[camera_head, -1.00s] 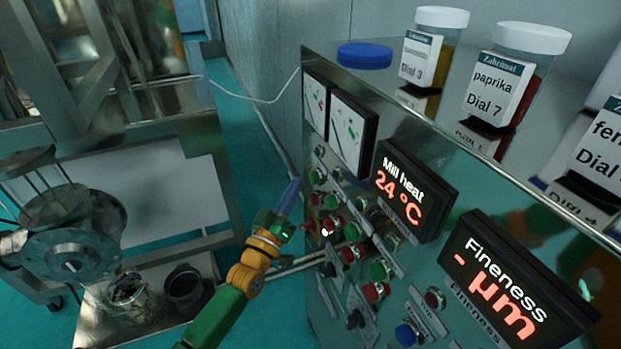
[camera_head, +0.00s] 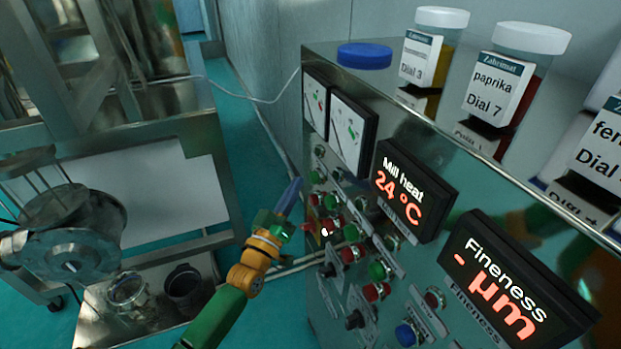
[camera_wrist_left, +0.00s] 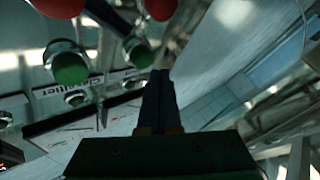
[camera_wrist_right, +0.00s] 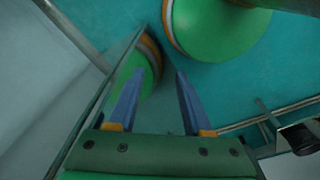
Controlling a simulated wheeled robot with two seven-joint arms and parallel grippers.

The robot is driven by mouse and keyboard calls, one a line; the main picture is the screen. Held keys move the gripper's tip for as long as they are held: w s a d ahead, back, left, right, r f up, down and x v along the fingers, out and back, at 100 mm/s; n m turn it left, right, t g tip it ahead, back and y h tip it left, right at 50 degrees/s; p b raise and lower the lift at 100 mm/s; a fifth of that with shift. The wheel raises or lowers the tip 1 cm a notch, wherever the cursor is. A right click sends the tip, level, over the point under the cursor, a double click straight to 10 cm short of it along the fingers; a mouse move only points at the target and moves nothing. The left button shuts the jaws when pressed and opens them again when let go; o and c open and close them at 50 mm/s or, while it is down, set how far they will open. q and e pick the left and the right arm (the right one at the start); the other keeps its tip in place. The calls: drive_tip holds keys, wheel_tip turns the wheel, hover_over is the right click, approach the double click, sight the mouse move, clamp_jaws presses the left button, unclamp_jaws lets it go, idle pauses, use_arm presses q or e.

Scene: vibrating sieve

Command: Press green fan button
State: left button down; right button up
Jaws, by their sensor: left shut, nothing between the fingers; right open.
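Several green buttons sit in the control panel among red ones. They include a top one (camera_head: 314,177), one below it (camera_head: 331,202), a middle one (camera_head: 351,233) and a lower one (camera_head: 378,271). Their labels are too small to read, so I cannot tell which is the fan's. My left gripper (camera_head: 291,190) is shut and empty, just left of the upper buttons. In the left wrist view its fingers (camera_wrist_left: 158,78) point near a green button (camera_wrist_left: 138,52), with another green button (camera_wrist_left: 68,65) to the left. Contact cannot be told. My right gripper (camera_wrist_right: 154,78) is open and empty.
Spice jars (camera_head: 515,75) and a blue lid (camera_head: 364,56) stand on top. A metal frame and round vessel (camera_head: 65,240) stand at left.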

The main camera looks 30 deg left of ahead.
use_arm(q)
drive_tip(key=shift+w, duration=0.1)
idle(0.5)
drive_tip(key=shift+w+d, duration=0.25)
drive_tip(key=shift+w+d, duration=0.35)
drive_tip(key=shift+w, duration=0.05)
idle(0.8)
drive_tip(key=shift+s, duration=0.1)
drive_tip(key=shift+s+a, duration=0.55)
drive_tip(key=s+a+p, duration=0.1)
drive_tip(key=s+a, duration=0.2)
drive_tip(key=s, duration=0.1)
drive_tip(key=shift+a, duration=0.15)
idle(0.5)
drive_tip(key=shift+w, duration=0.1)
idle(0.6)
